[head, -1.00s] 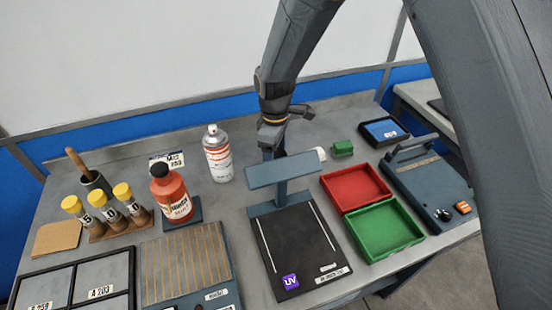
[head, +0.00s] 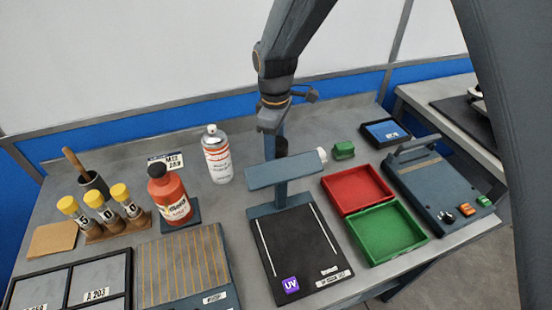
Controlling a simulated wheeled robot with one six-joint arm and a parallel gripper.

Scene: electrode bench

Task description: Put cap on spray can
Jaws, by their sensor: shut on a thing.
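The spray can (head: 217,157), white with red-orange print, stands upright at the back of the bench. Its small nozzle shows bare on top. My gripper (head: 279,134) is to the right of the can, over the back of the bench behind the lamp head, and clear of the can. It is shut on a small dark rounded thing, which I take to be the cap (head: 281,147). The lamp head hides the space just below, and the fingertips are too small and dark to make out well.
A UV lamp stand (head: 279,171) is in front of my gripper. An orange bottle (head: 169,198) stands in front of the can, left. Yellow-capped vials (head: 103,208) are further left. Red (head: 357,190) and green (head: 387,233) trays lie right. Bench space between can and lamp is clear.

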